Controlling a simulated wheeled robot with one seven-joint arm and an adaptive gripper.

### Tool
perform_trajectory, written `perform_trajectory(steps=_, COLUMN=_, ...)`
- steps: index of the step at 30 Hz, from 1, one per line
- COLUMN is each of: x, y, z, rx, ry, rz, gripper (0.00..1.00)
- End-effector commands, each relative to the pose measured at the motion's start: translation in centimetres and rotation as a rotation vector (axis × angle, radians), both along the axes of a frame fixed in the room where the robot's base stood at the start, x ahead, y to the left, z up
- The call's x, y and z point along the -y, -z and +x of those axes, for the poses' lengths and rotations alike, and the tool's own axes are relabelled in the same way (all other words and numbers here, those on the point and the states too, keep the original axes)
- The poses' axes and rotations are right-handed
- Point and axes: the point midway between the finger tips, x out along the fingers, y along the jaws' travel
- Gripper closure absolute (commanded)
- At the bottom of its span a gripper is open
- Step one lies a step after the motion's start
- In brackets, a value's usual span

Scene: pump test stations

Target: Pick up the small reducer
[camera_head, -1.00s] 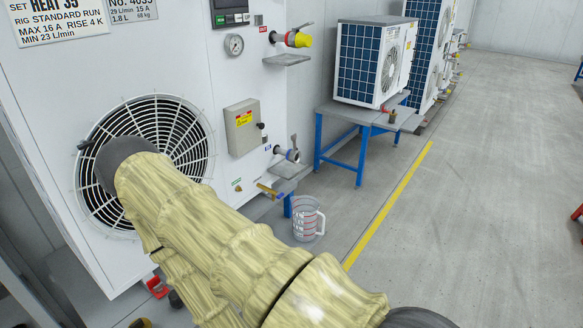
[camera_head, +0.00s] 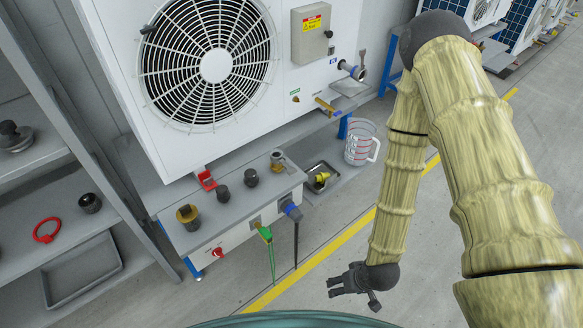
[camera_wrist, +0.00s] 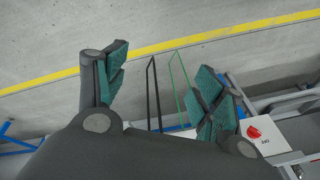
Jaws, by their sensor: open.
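Several small dark fittings stand on the grey bench top: a black one (camera_head: 222,193), another black one (camera_head: 251,178), a brass-and-black one (camera_head: 187,214) and a brass-coloured one (camera_head: 277,158). I cannot tell which, if any, is the small reducer. A dark fitting (camera_head: 90,203) also stands on the left shelf. My gripper (camera_head: 351,296) is to the right of the bench, apart from it, over the floor near the yellow line. In the wrist view my gripper (camera_wrist: 160,88) has its green-padded fingers spread, with nothing between them.
The fan unit (camera_head: 290,100) stands behind the bench. A measuring jug (camera_head: 361,142) and a tray (camera_head: 322,177) with a brass fitting sit right of the fittings. Green (camera_head: 272,262) and black (camera_head: 296,245) hoses hang at the bench front. A red ring (camera_head: 46,230) lies on the shelf.

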Motion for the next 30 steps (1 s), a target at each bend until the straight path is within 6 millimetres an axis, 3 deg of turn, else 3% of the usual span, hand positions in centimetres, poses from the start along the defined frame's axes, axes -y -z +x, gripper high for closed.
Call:
perform_trajectory(steps=1, x=-1.4, y=0.4, z=4.6, rx=0.093, ry=-0.044, rz=0.051, gripper=0.31)
perform_trajectory(steps=4, x=-4.4, y=-1.6, z=13.2, rx=0.285, ry=-0.159, rz=0.147, gripper=0.31)
perform_trajectory(steps=6, x=-6.1, y=-3.9, z=18.6, rx=0.421, ry=-0.242, rz=0.200, gripper=0.31)
perform_trajectory(steps=9, x=-8.1, y=-8.0, z=25.1, rx=0.599, ry=-0.353, rz=0.253, gripper=0.31)
perform_trajectory(steps=12, x=-9.3, y=-12.1, z=29.6, rx=0.746, ry=-0.445, rz=0.283, gripper=0.31)
perform_trajectory(steps=15, x=-10.0, y=-15.2, z=32.5, rx=0.848, ry=-0.512, rz=0.295, gripper=0.31)
perform_trajectory(steps=19, x=-10.4, y=-17.4, z=34.2, rx=0.916, ry=-0.557, rz=0.300, gripper=0.31)
perform_trajectory(steps=30, x=-13.6, y=-16.3, z=37.2, rx=0.930, ry=-0.569, rz=0.301, gripper=0.31)
